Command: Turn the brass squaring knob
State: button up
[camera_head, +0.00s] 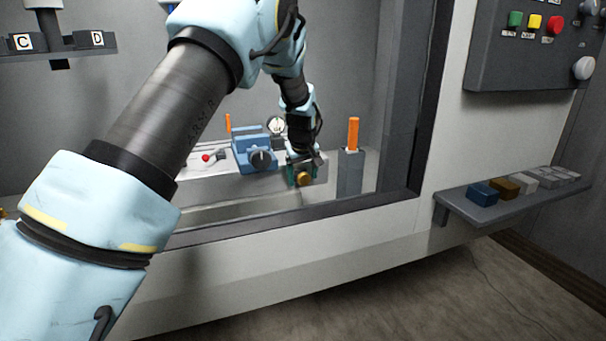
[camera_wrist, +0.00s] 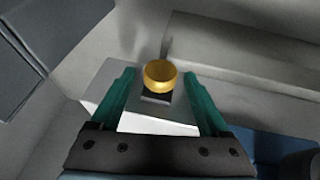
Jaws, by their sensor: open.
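The brass squaring knob (camera_wrist: 159,75) is a round golden knob on a dark base, in the upper middle of the wrist view. It also shows in the head view (camera_head: 303,179), at the front of the pale bench inside the booth. My gripper (camera_wrist: 158,84) is open, with one green finger on each side of the knob. Gaps show between the knob and both fingers, so I see no contact. In the head view my gripper (camera_head: 303,165) is right at the knob and partly hides its surroundings.
A blue vise-like block (camera_head: 252,150) with a dark knob stands left of my gripper. A grey post with an orange handle (camera_head: 353,134) stands close on the right. A round gauge (camera_head: 277,126) is behind. The booth's dark frame (camera_head: 290,221) runs along the front.

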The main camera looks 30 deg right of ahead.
jog(key=shift+c, duration=0.3)
grip_shut()
dwell(0.4)
